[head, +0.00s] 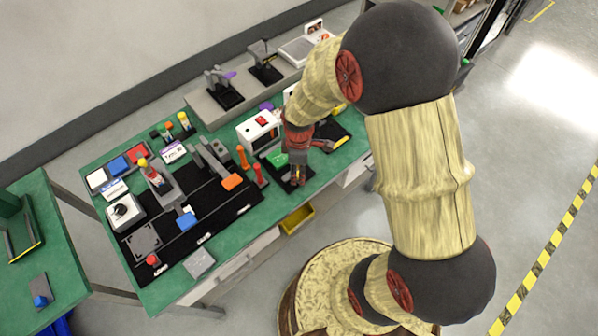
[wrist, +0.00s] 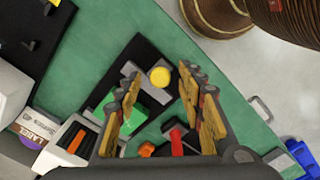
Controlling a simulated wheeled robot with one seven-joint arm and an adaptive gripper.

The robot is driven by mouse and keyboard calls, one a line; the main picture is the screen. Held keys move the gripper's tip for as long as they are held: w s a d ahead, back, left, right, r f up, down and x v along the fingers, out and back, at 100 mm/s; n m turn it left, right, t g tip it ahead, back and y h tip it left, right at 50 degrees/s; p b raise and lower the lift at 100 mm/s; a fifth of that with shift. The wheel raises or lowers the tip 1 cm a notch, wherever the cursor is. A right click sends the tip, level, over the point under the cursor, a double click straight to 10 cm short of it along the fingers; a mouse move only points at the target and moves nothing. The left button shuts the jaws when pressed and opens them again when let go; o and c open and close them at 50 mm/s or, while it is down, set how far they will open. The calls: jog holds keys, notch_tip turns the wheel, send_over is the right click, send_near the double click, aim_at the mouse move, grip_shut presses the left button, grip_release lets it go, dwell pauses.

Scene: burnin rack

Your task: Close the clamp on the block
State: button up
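In the wrist view a black base plate (wrist: 133,56) lies on the green bench top. It carries a grey metal bracket (wrist: 131,70), which looks like part of the clamp, with a round yellow end (wrist: 160,77) facing the camera. A green block (wrist: 132,121) lies beside it, partly hidden by a finger; it also shows in the head view (head: 279,159). My gripper (wrist: 160,82) is open, with its fingers apart on either side of the yellow end. I cannot tell whether they touch it. In the head view my gripper (head: 298,181) is low over the bench's front edge.
Red (wrist: 177,142) and orange (wrist: 147,150) parts stand close to my fingers. A white box with a red switch (head: 259,129) stands behind the gripper. Other clamps (head: 223,88) stand on the grey rear shelf. A yellow bin (head: 297,219) hangs below the front edge.

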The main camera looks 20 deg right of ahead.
jog(key=shift+f, duration=0.1)
jog(key=shift+c, duration=0.9)
jog(key=c, duration=0.8)
grip_shut()
